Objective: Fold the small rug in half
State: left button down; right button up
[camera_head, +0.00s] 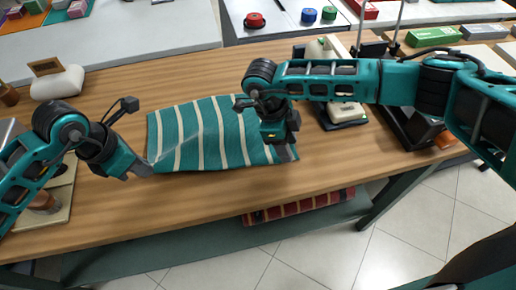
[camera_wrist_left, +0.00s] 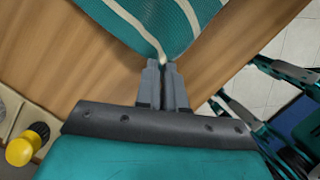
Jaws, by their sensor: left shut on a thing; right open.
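The small rug (camera_head: 205,130), teal with cream stripes, lies on the wooden table in the head view. My left gripper (camera_head: 148,170) is at its near left corner. In the left wrist view the left gripper (camera_wrist_left: 163,72) is shut on the tip of the rug (camera_wrist_left: 165,28), pinching a pale stripe end. My right gripper (camera_head: 284,140) is open over the rug's right end, near a dark edge strip. Whether its fingers touch the cloth cannot be told, and the arm hides part of the rug.
The wooden table (camera_head: 120,215) is clear in front of the rug. A white object with a wooden block (camera_head: 57,82) stands at the back left. A device on a dark base (camera_head: 345,115) stands right of the rug. A red striped textile (camera_head: 300,205) lies on the lower shelf.

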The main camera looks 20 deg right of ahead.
jog(key=shift+s+d+f, duration=0.15)
jog(key=shift+s+f, duration=0.1)
jog(key=shift+f, duration=0.05)
jog(key=c, duration=0.8)
jog(key=shift+w+r, duration=0.2)
jog(key=shift+r, duration=2.45)
grip_shut()
